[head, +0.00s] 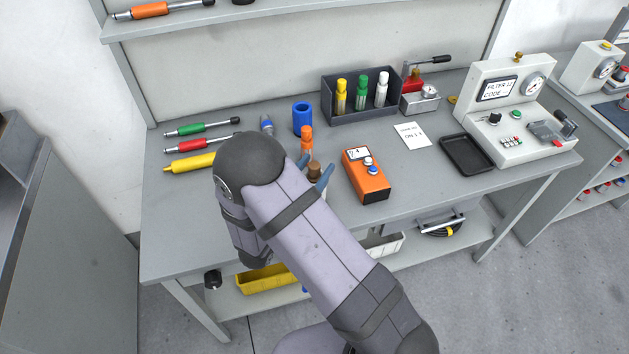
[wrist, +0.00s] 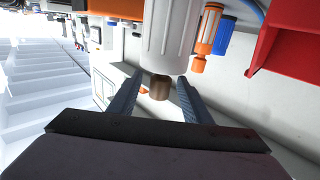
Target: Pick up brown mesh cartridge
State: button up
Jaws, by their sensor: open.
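The brown mesh cartridge shows in the head view as a brown top (head: 314,169) above a pale body, standing on the workbench and partly hidden by my arm. In the wrist view its brown end (wrist: 160,88) sticks out from a wide whitish cylinder (wrist: 170,30); I cannot tell whether the cylinder is part of it. My gripper (head: 316,168) is open, its two blue-grey fingers on either side of the brown end. In the wrist view the gripper (wrist: 159,85) shows gaps beside the brown end, with no clear contact.
An orange cartridge (head: 306,140) stands just behind, near a blue cylinder (head: 303,118). An orange meter box (head: 368,186) lies close to the right. A dark rack (head: 330,113) holds yellow, green and white cartridges. Green, red and yellow tools (head: 190,163) lie left. A black tray (head: 467,170) is farther right.

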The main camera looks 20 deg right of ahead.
grip_shut()
jog(key=shift+r, duration=0.2)
dwell(0.3)
